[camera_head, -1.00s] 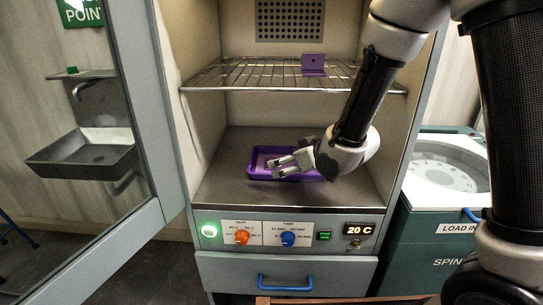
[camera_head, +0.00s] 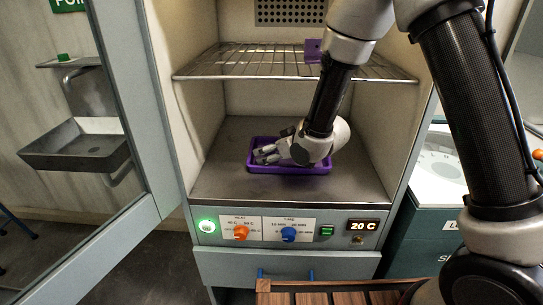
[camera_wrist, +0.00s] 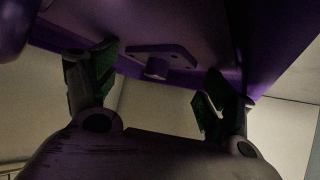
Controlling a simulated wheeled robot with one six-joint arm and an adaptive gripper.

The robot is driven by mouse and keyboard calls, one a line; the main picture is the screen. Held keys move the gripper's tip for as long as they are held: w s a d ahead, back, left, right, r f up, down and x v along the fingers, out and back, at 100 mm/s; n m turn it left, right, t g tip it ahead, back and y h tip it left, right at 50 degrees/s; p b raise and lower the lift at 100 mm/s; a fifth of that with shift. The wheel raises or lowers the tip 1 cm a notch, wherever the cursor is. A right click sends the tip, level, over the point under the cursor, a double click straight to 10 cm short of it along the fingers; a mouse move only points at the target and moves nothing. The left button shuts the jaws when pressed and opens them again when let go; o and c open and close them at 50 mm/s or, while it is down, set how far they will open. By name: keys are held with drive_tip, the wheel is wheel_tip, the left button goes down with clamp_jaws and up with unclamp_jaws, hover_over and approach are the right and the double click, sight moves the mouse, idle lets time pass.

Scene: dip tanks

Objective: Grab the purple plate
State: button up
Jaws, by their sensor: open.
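A shallow purple tray-like plate with a raised rim (camera_head: 313,171) lies on the metal floor of the open cabinet. My gripper (camera_head: 263,155) is over its left half, jaws open, and hides part of its inside. I cannot tell whether the fingers touch the plate. A smaller upright purple piece (camera_head: 313,50) stands on the wire rack above, partly behind my arm.
The wire rack (camera_head: 250,66) spans the cabinet above the gripper. The glazed door (camera_head: 150,160) stands open at left. A panel with knobs (camera_head: 275,230) runs below the floor, its display reading 20 C. A sink (camera_head: 75,150) is at far left, a round-topped machine (camera_head: 440,165) at right.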

drive_tip(key=shift+s, duration=0.1)
drive_tip(key=c, duration=1.3)
drive_tip(key=shift+c, duration=0.2)
drive_tip(key=shift+d+f, duration=0.1)
